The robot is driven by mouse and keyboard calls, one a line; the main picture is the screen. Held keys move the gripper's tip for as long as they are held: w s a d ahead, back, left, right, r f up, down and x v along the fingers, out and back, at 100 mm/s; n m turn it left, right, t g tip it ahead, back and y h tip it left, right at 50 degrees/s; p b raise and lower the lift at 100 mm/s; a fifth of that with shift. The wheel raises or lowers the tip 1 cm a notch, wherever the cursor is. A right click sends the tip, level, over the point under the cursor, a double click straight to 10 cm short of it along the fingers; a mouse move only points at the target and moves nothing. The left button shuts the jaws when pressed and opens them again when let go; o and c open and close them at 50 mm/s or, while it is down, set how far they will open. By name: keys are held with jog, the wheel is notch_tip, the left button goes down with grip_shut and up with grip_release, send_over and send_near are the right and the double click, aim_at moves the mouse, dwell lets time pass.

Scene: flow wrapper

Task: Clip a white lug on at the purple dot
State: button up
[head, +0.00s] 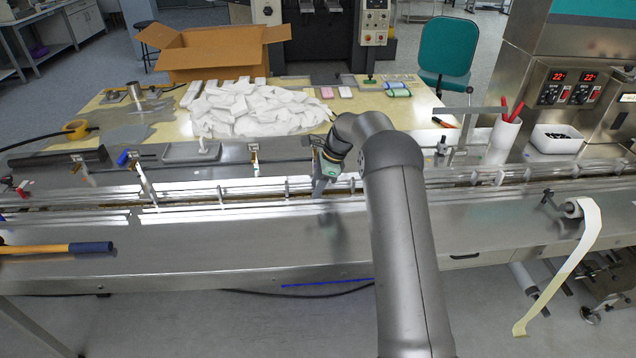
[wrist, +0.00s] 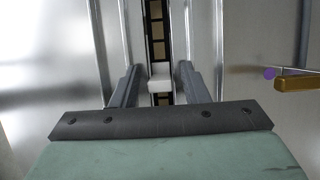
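A small white lug (wrist: 160,84) shows in the wrist view, in line with the dark chain with tan links (wrist: 157,35). I cannot tell how far above the chain the fingertips are. A purple dot (wrist: 270,73) shows at the right, beside the end of a brass-coloured bar (wrist: 300,83). In the head view my gripper (head: 322,188) points down at the conveyor channel; the lug and the dot cannot be made out there.
Metal guide rails (head: 230,194) run along both sides of the channel. Behind are a heap of white packs (head: 245,108), a cardboard box (head: 215,55), a white cup with red-handled tools (head: 503,140) and a white bin (head: 556,139). A yellow-and-blue handle (head: 60,248) lies at the left.

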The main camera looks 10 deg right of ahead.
jog(key=v, duration=1.7)
jog(key=shift+r+b, duration=0.2)
jog(key=shift+b, duration=0.25)
jog(key=s+a+r+n+h, duration=0.1)
jog(key=s+a+n, duration=0.15)
jog(key=s, duration=0.35)
jog(key=s+a+r+n+h, duration=0.1)
jog(key=s+r+n, duration=0.15)
jog(key=s, duration=0.35)
jog(key=s+a+r+n, duration=0.1)
jog(key=s+a+n, duration=0.1)
jog(key=s+n, duration=0.3)
jog(key=s+f+n+h, duration=0.1)
jog(key=s+f+n, duration=0.2)
jog(key=s, duration=0.6)
jog(key=s+a+f+n, duration=0.1)
jog(key=s+f+n, duration=0.2)
jog(key=s, duration=0.6)
jog(key=s+f+n+h, duration=0.1)
jog(key=s+f+n, duration=0.1)
jog(key=s, duration=0.8)
jog(key=shift+a+f+n+h, duration=0.3)
jog(key=shift+f+n, duration=0.1)
jog(key=shift+n, duration=0.3)
